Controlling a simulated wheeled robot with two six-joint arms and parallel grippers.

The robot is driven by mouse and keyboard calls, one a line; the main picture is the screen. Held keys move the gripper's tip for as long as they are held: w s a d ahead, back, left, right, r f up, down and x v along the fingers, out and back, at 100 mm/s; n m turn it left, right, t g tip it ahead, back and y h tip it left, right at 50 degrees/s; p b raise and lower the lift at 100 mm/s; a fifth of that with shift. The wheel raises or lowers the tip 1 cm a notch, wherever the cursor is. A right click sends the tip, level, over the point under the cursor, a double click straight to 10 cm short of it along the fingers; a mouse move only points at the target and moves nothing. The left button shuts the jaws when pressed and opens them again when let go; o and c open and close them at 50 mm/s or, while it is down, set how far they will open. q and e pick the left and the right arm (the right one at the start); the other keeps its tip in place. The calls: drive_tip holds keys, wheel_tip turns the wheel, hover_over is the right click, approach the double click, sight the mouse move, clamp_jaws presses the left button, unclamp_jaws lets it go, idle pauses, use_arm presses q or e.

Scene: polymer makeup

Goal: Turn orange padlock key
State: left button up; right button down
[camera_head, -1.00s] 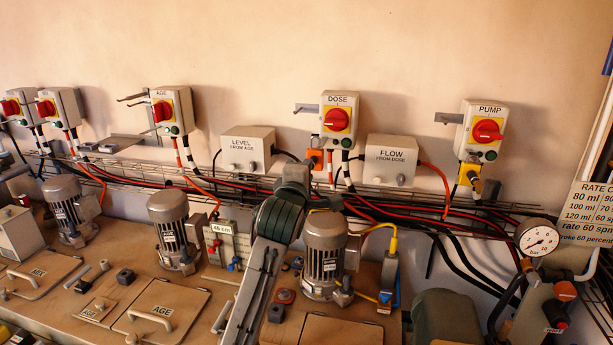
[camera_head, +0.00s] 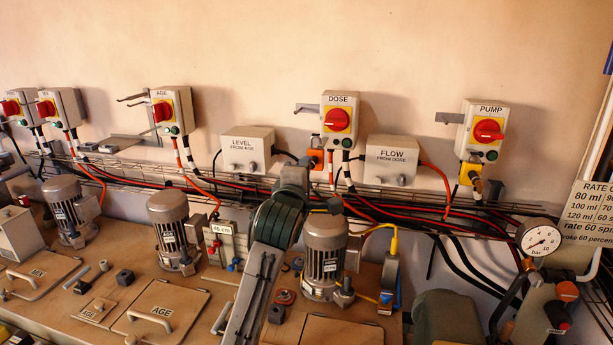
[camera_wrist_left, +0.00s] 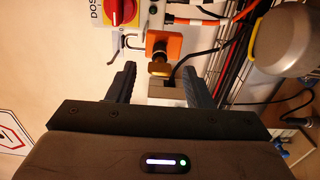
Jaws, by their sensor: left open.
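The orange padlock (camera_head: 316,160) hangs just below the left side of the DOSE switch box (camera_head: 339,122) on the wall. In the left wrist view the padlock (camera_wrist_left: 168,45) shows its orange body, with a brass-coloured key (camera_wrist_left: 160,69) standing out toward my gripper. My left gripper (camera_wrist_left: 160,74) is open, with one dark finger on each side of the key and a gap to both. Whether the fingertips reach level with the key is hard to tell. In the head view my left arm covers most of the area below the padlock. My right gripper is out of view.
The LEVEL box (camera_head: 247,149) and FLOW box (camera_head: 391,160) flank the padlock. Red and black cables run along a wire tray (camera_head: 460,203) below. A grey motor (camera_head: 324,255) stands below, near my arm. The wall above the boxes is clear.

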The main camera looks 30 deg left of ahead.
use_arm(q)
drive_tip(key=b+v, duration=0.2)
drive_tip(key=v, duration=0.7)
drive_tip(key=shift+s+b, duration=0.25)
drive_tip(key=shift+b, duration=0.1)
